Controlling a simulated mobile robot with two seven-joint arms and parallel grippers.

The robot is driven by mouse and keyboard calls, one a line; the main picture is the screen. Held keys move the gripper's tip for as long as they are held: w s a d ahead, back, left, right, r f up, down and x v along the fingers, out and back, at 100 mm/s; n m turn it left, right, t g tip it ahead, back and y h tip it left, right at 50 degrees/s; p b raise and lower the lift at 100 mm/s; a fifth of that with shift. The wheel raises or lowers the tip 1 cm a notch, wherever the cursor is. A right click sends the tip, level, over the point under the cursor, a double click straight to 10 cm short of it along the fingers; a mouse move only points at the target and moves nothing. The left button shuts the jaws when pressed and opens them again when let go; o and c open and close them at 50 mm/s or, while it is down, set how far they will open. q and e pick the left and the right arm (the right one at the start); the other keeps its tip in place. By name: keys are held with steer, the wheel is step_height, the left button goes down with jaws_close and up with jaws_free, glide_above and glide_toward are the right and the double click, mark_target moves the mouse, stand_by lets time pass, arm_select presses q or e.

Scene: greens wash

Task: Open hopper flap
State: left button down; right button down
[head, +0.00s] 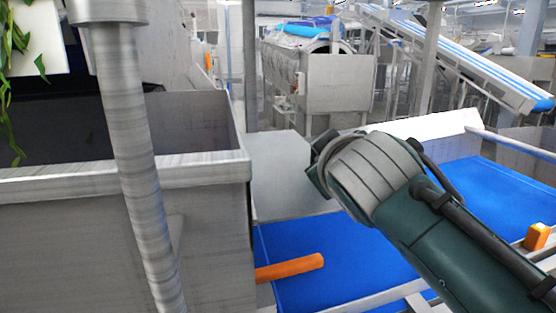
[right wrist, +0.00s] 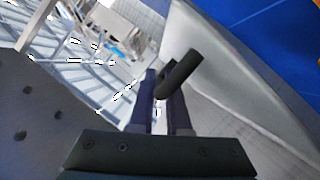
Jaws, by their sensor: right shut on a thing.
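My right arm reaches in from the lower right in the head view, and its wrist hides the fingers there. In the right wrist view my right gripper (right wrist: 163,85) is shut on a dark round handle (right wrist: 184,70), which sticks out at a slant from between the fingertips. A pale grey curved panel (right wrist: 205,45) lies beside the handle; whether they join is hard to tell. In the head view a flat grey panel (head: 280,175), possibly the hopper flap, stands beside the open-topped metal hopper (head: 200,172). My left gripper is out of view.
A blue belt (head: 340,270) runs below my right arm. An orange bar (head: 290,268) sticks out over it. A grey pole (head: 135,150) stands before the hopper. Green leaves (head: 12,40) hang at the upper left. An orange block (head: 537,236) sits at the right.

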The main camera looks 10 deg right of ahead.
steer(key=shift+r, duration=0.1)
stand_by(0.3)
steer(key=c, duration=1.2)
jaws_free()
steer(key=shift+o, duration=0.2)
steer(key=b+v, duration=0.2)
steer(key=v, duration=0.6)
steer(key=shift+s+a+b, duration=0.1)
steer(key=shift+s+b, duration=0.2)
steer(key=shift+b, duration=0.05)
steer(key=shift+s+a+r, duration=0.15)
steer(key=shift+s+r, duration=0.15)
steer(key=shift+s, duration=0.3)
